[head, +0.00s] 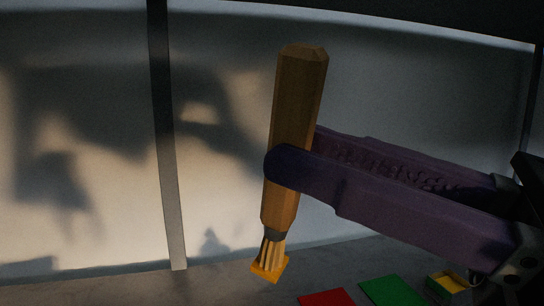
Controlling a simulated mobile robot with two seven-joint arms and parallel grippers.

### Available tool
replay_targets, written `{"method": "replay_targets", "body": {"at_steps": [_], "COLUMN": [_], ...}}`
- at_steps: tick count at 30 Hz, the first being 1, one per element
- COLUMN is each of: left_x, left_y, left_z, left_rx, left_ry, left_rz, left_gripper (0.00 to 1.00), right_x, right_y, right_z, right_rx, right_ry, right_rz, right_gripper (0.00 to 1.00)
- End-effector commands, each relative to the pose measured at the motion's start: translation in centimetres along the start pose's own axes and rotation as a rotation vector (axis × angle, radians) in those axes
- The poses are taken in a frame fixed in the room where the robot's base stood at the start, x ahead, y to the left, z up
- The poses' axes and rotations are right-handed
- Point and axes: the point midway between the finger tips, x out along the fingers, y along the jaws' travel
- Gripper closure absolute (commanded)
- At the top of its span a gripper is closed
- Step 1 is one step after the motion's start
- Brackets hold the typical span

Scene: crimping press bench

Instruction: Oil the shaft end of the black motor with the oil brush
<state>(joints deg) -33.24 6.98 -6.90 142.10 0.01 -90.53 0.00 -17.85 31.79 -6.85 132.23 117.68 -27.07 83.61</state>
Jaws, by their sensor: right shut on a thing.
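The oil brush (300,95) has a faceted wooden handle, a dark ferrule and pale bristles with a yellow-orange end. It is held nearly upright, bristles down, leaning slightly, in the middle of the head view. My right gripper (290,165) comes in from the right with purple fingers and is shut on the handle's middle. The bristle tip (270,270) shows above the dark floor or bench surface; whether it touches anything there I cannot tell. The black motor is not in view. My left gripper is not in view.
A red flat square (327,298) and a green flat square (392,291) lie at the bottom right. A small yellow and green box-like thing (447,284) is beside them, partly hidden. A pale panelled wall with a dark post (163,130) stands behind, with shadows on it.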

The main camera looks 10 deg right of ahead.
Motion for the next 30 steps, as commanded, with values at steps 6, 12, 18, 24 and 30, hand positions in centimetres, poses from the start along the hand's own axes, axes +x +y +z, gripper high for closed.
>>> {"method": "replay_targets", "body": {"at_steps": [6,12,18,24,30], "left_x": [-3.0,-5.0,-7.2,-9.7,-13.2], "left_y": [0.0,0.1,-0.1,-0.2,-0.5], "left_z": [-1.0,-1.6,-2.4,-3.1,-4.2], "left_rx": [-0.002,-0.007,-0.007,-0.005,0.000], "left_ry": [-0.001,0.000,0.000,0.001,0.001], "left_rz": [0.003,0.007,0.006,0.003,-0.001], "left_gripper": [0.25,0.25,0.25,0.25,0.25], "right_x": [2.5,3.6,3.7,2.3,-2.2], "right_y": [2.9,5.2,7.0,7.3,3.7], "right_z": [-0.6,-2.2,-4.6,-7.2,-10.4], "right_rx": [0.020,0.010,-0.066,-0.251,-0.599], "right_ry": [0.123,0.276,0.490,0.740,1.025], "right_rz": [0.211,0.443,0.741,1.065,1.375], "right_gripper": [1.00,1.00,1.00,1.00,1.00]}}
